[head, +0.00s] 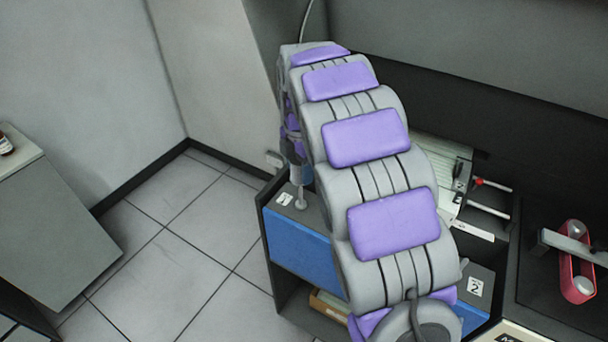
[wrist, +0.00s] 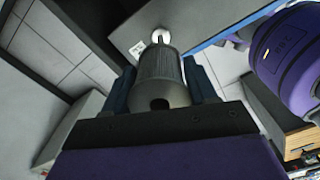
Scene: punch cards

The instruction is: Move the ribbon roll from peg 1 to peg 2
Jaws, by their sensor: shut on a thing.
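The ribbon roll (wrist: 163,82) is a grey ribbed cylinder with a dark hole in its near end. My gripper (wrist: 163,72) is shut on it, with one blue-grey finger on each side. In the head view the pale roll (head: 301,174) is upright, raised above the counter over peg 1 (head: 301,199). The white peg shows below the roll, beside a label "1" (head: 285,198). I cannot tell whether the peg's top is inside the roll. Peg 1 also shows in the wrist view (wrist: 160,37). The label "2" (head: 475,288) is at the lower right; peg 2 is mostly hidden by my arm.
Both labels are on a dark cabinet with a blue front panel (head: 300,252). A grey cabinet (head: 50,225) stands at the left. Tiled floor (head: 190,240) is clear between.

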